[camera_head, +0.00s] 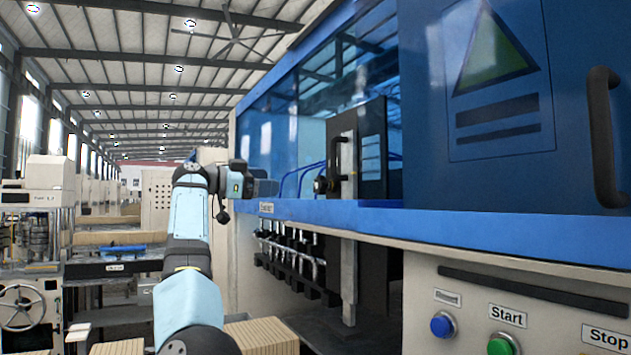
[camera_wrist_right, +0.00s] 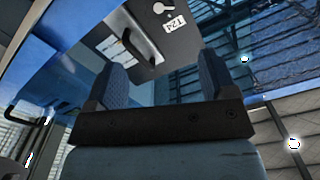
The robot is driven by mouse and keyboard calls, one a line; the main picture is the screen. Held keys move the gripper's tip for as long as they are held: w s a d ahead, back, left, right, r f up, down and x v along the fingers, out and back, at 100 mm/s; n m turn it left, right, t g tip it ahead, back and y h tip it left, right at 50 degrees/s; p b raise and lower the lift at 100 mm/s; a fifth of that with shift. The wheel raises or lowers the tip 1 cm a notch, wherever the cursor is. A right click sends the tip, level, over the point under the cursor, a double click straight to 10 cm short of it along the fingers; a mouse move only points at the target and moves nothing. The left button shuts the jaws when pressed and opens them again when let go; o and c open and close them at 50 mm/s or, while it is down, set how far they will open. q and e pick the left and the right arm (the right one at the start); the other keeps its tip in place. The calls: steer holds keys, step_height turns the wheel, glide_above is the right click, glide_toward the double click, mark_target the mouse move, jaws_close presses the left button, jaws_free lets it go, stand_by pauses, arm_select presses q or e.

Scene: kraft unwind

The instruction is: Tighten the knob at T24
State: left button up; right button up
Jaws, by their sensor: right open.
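A grey panel (camera_wrist_right: 180,42) shows at the top of the right wrist view. It bears a white T24 label (camera_wrist_right: 174,22), a dark bar handle (camera_wrist_right: 140,45) and a small pale round fitting (camera_wrist_right: 163,7) beside the label, partly cut off by the picture's edge. I cannot tell for sure which part is the knob. My right gripper (camera_wrist_right: 162,78) is open and empty, its fingers apart below the panel. In the head view my right gripper (camera_head: 268,188) is at the machine's left side, apart from the dark round part (camera_head: 320,185) on the upright unit. My left gripper is not in view.
The blue machine (camera_head: 470,225) fills the right, with a clear blue window and a ledge below it. Start (camera_head: 500,345) and Stop controls sit at its lower front. Several fittings (camera_head: 290,250) hang under the ledge. Another machine (camera_head: 35,240) stands at left.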

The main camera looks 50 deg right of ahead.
mark_target(317, 183)
steer(key=shift+n, duration=0.6)
steer(key=p+x, duration=0.2)
steer(key=x, duration=1)
steer(key=shift+s+d+f+p, duration=0.1)
steer(key=shift+d+p, duration=0.2)
steer(key=shift+d, duration=0.1)
steer(key=shift+s+d, duration=0.1)
steer(key=shift+d, duration=0.35)
